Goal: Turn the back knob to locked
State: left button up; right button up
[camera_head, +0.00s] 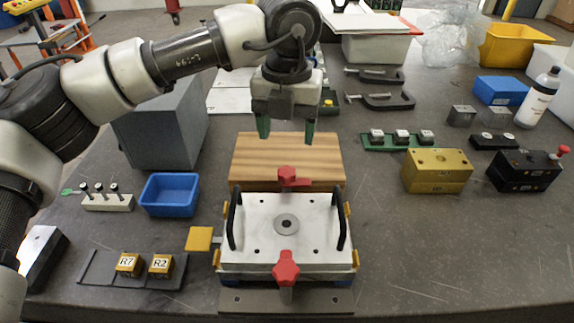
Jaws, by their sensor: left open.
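The mould base (260,245) is a pale metal plate with a round centre ring and a black handle on each side. The back knob (290,177) is red and sits at the middle of the plate's far edge, in front of a wooden board. The front knob (286,270) is red and star-shaped, at the middle of the near edge. My left gripper (286,133) hangs fingers down above the wooden board, behind and above the back knob. Its green-tipped fingers are apart with nothing between them. My right gripper is out of the picture.
A wooden board (288,150) lies behind the mould base. A blue tray (170,212) and a grey box (165,135) stand left. A yellow block (437,185) and a black block (524,185) stand right. The front right table is clear.

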aim_at(287, 171)
pick_arm(q)
notch_tip(287, 171, down, 9)
jog(key=shift+r+p, duration=0.2)
jog(key=shift+p, duration=0.35)
jog(key=c, duration=0.9)
